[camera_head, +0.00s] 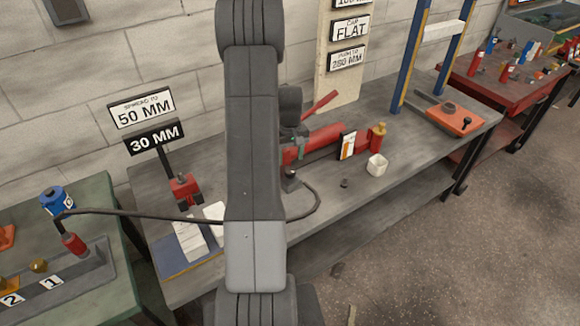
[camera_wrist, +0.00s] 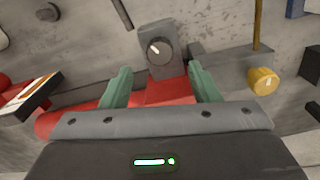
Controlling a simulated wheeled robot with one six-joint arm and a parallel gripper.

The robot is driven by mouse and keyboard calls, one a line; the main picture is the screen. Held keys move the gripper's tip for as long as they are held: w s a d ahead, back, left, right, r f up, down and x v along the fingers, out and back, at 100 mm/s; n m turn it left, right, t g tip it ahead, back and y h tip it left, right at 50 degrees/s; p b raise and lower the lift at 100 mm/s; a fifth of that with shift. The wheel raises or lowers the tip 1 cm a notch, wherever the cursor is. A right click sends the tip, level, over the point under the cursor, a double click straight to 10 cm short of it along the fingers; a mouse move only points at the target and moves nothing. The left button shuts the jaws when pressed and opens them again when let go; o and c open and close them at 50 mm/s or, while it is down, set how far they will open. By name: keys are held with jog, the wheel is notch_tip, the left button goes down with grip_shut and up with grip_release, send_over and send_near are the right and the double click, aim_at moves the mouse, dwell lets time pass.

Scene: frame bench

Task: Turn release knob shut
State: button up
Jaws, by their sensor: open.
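The release knob (camera_wrist: 159,51) is a round dark dial with a pale pointer mark, on a grey block (camera_wrist: 158,35) at the end of the red pump (camera_wrist: 166,92). The pointer slants to the upper left in the wrist view. My gripper (camera_wrist: 158,72) is open, its two green fingers apart on either side, short of the knob in the picture and not visibly touching it. In the head view the red pump (camera_head: 325,138) lies on the grey bench, and my arm hides part of it. I cannot make out the knob's pointer there.
A dark hose (camera_head: 315,203) loops across the bench (camera_head: 425,150). A sign reading 30 MM (camera_head: 154,138) stands at left.

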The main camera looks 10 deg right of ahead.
aim_at(290, 171)
jog(key=shift+f+p, duration=0.4)
jog(key=shift+f, duration=2.7)
jog(key=c, duration=1)
